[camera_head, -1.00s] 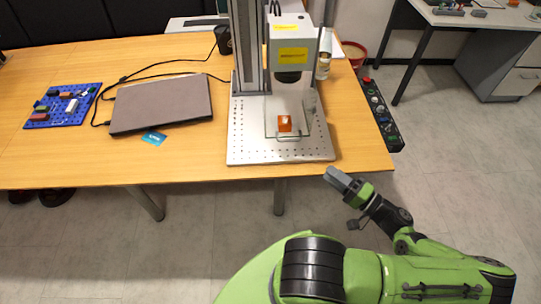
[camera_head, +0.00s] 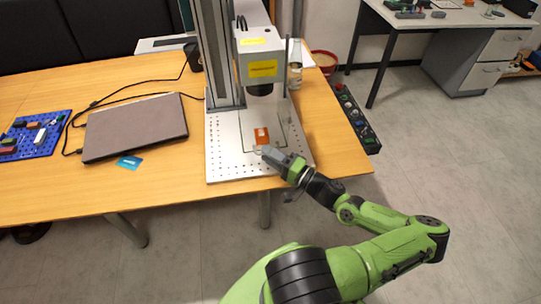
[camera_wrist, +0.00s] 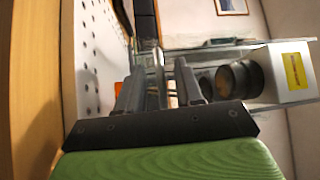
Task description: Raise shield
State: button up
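The laser marker's clear shield (camera_head: 286,125) stands low over the perforated metal base plate (camera_head: 225,160), under the laser head (camera_head: 262,68). Its thin edges are hard to make out. The shield's handle (camera_head: 258,149) is at its front, partly covered by my gripper. An orange block (camera_head: 261,136) sits on the plate behind it. My gripper (camera_head: 268,153) is over the plate's front right part, close to the handle. In the wrist view my gripper (camera_wrist: 160,88) has its fingers apart, with clear and grey shield parts showing between and beyond them. Contact with the handle cannot be told.
The marker's column (camera_head: 217,60) rises behind the plate.

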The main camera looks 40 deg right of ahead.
aim_at(267, 114)
grip_shut()
notch_tip(267, 114, up, 16)
jog(key=p, duration=1.1)
jog(key=shift+f+p, duration=0.25)
jog(key=shift+p, duration=0.1)
grip_release()
jog(key=shift+f, duration=0.1)
